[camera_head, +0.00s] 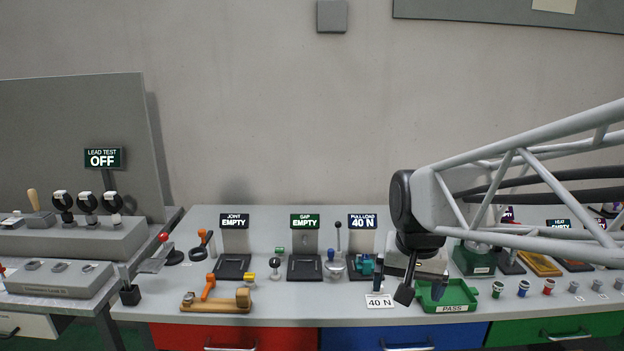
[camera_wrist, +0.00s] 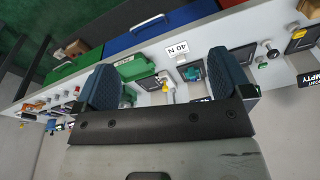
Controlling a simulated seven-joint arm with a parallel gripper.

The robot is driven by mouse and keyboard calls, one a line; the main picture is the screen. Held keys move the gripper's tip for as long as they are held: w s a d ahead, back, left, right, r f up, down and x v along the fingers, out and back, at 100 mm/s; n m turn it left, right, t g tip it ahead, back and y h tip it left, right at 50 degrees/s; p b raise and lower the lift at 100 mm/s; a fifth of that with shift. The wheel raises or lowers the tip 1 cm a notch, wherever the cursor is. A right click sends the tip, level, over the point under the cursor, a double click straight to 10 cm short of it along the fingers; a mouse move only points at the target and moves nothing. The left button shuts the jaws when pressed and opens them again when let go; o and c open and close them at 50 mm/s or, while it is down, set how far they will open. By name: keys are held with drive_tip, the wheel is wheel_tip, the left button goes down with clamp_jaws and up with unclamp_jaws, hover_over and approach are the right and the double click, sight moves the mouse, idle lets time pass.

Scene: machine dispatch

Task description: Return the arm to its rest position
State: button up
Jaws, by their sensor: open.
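My gripper (camera_head: 408,281) hangs over the bench in the head view, right of the pull-load station and close to the green PASS tray (camera_head: 461,309). In the wrist view my gripper (camera_wrist: 167,80) has its two dark blue fingers wide apart, with nothing held between them. The arm comes in from the right of the head view. The PASS tray also shows in the wrist view (camera_wrist: 135,70), beside the left finger.
A white 40 N card (camera_head: 379,301) lies at the bench front. The joint station (camera_head: 233,266) and gap station (camera_head: 304,267) show EMPTY signs. A wooden fixture with an orange handle (camera_head: 215,303) lies front left. Several coloured pegs (camera_head: 523,288) stand at right.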

drive_tip(key=s+d+f+n, duration=0.1)
drive_tip(key=s+f+n, duration=0.1)
drive_tip(key=s, duration=1.2)
drive_tip(key=shift+s+d+f+n+t, duration=0.3)
drive_tip(key=shift+s+d+f+t, duration=0.1)
drive_tip(key=shift+f, duration=0.15)
